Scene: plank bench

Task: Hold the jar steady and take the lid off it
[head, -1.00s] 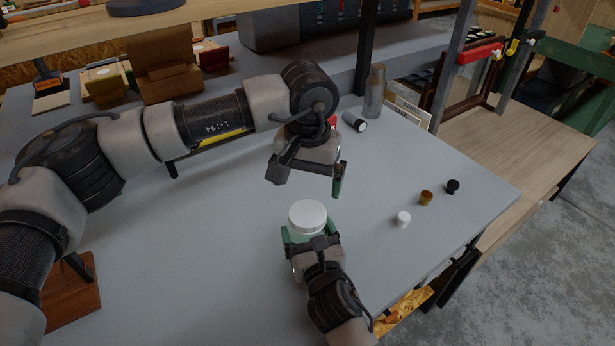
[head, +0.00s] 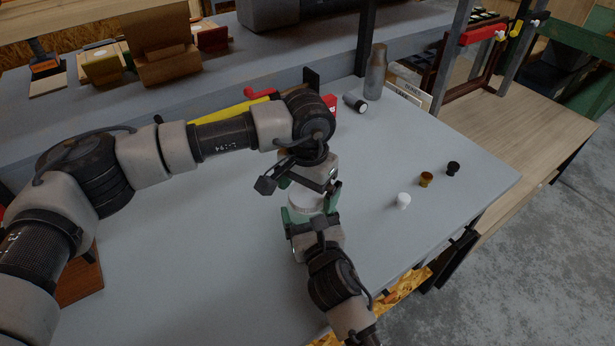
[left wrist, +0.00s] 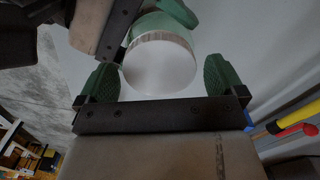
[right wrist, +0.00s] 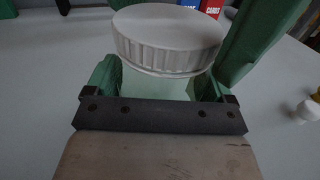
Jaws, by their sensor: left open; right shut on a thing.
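The jar (right wrist: 160,86) has a pale, see-through body and a wide white ribbed lid (right wrist: 168,38), which sits on it. The lid also shows in the head view (head: 304,201) and from above in the left wrist view (left wrist: 160,66). My right gripper (head: 310,217) is shut on the jar's body below the lid, with a green finger on each side. My left gripper (head: 301,188) is open above the jar. In the left wrist view its green pads stand either side of the lid, with a gap at the right; contact at the left is unclear.
White (head: 403,201), amber (head: 426,179) and black (head: 453,168) small knobs stand on the bench's right part. A grey bottle (head: 376,72), a lying cylinder (head: 355,103) and a red box are behind.

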